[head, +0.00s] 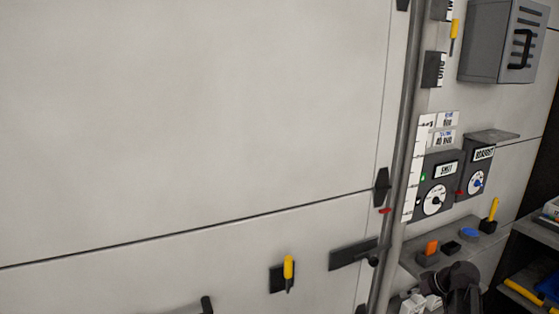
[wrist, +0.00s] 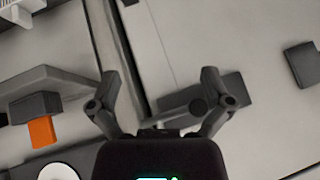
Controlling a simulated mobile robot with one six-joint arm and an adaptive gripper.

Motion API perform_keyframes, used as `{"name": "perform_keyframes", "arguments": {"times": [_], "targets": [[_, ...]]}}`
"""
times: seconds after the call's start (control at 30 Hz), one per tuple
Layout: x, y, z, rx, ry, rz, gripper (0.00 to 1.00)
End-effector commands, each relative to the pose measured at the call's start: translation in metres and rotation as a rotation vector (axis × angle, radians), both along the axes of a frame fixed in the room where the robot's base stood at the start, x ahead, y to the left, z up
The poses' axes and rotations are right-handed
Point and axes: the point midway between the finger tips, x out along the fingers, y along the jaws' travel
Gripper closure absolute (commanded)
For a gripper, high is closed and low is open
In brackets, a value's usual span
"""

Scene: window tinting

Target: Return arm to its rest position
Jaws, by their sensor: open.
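My gripper (wrist: 160,78) is open in the wrist view, its two dark fingers spread apart with nothing held between them. Behind the fingers are a grey wall panel, a vertical pole (wrist: 122,60) and a dark bar-shaped latch (wrist: 228,92). In the head view, a dark part of my arm (head: 460,287) shows at the bottom right, in front of the small shelf. The rest of my arm is outside the picture, and I cannot make out the fingertips there.
The pole (head: 404,150) runs down beside the large wall panel (head: 190,110). Dial boxes (head: 436,185) and a grey cabinet (head: 490,40) hang above. A dark rack (head: 525,272) stands right.

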Motion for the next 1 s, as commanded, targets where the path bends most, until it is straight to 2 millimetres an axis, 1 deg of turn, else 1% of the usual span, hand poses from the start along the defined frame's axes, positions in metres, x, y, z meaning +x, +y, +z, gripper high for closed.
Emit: {"name": "perform_keyframes", "arguments": {"times": [0.03, 0.1, 0.27, 0.5, 0.8, 1.0], "targets": [[-0.003, 0.018, -0.001, -0.005, 0.034, 0.004, 0.0], [-0.005, 0.038, -0.005, -0.013, 0.083, 0.0, 0.0], [-0.014, 0.081, -0.012, -0.043, 0.192, -0.016, 0.0], [-0.033, 0.139, -0.019, -0.112, 0.335, -0.056, 0.0], [-0.064, 0.2, -0.024, -0.231, 0.47, -0.133, 0.0], [-0.086, 0.231, -0.024, -0.32, 0.527, -0.198, 0.0]]}}
